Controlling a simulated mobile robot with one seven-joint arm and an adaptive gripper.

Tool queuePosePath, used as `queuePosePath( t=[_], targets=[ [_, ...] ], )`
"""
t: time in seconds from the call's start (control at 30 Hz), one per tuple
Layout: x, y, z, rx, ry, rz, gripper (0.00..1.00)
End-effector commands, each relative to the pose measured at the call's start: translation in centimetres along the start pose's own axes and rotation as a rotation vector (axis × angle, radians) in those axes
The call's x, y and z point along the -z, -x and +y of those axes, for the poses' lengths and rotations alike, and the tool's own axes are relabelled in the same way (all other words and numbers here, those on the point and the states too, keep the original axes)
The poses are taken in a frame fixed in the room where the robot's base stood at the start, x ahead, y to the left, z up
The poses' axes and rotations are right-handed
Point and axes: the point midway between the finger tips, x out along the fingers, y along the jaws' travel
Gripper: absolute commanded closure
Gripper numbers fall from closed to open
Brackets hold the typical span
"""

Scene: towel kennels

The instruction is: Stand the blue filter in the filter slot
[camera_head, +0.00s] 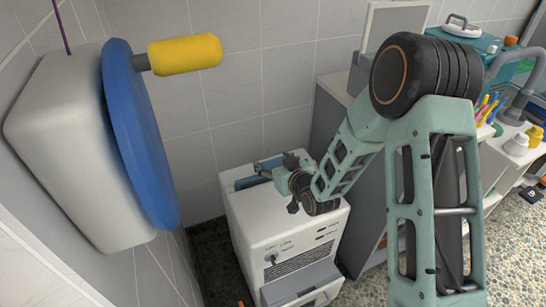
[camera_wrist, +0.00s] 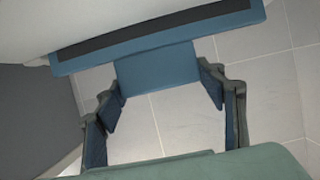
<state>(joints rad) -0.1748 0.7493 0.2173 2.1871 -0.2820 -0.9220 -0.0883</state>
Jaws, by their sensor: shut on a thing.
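The blue filter (camera_wrist: 70,61) is a long blue frame with a dark strip and a wide blue tab, across the top of the wrist view. My gripper (camera_wrist: 163,80) is shut on the tab, one finger at each side. In the head view, my gripper (camera_head: 270,171) is over the top of a white machine (camera_head: 262,223). A blue strip, probably the filter (camera_head: 247,183), shows there at the machine's back left. The filter slot cannot be made out. I cannot tell whether the filter touches the machine or how upright it is.
A large pale housing (camera_head: 62,130) with a blue disc (camera_head: 136,130) and yellow handle (camera_head: 185,54) is at left. A grey cabinet (camera_head: 335,128) stands right of the machine. A cluttered counter with pens (camera_head: 488,108) and a tap (camera_head: 522,92) lies further right.

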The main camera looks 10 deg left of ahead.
Motion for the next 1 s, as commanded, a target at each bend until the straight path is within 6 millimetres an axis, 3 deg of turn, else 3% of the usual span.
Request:
queuePosePath(
  t=[0.4, 0.87, 0.9, 1.0],
  targets=[
    [-2.4, -1.0, 0.0, 0.000, 0.000, -0.001, 0.76],
    [-2.8, -1.2, 0.0, 0.000, 0.001, 0.001, 0.76],
    [-2.8, -1.2, 0.0, 0.000, 0.001, 0.001, 0.35],
    [-2.8, -1.2, 0.0, 0.000, 0.001, 0.001, 0.24]
  ],
)
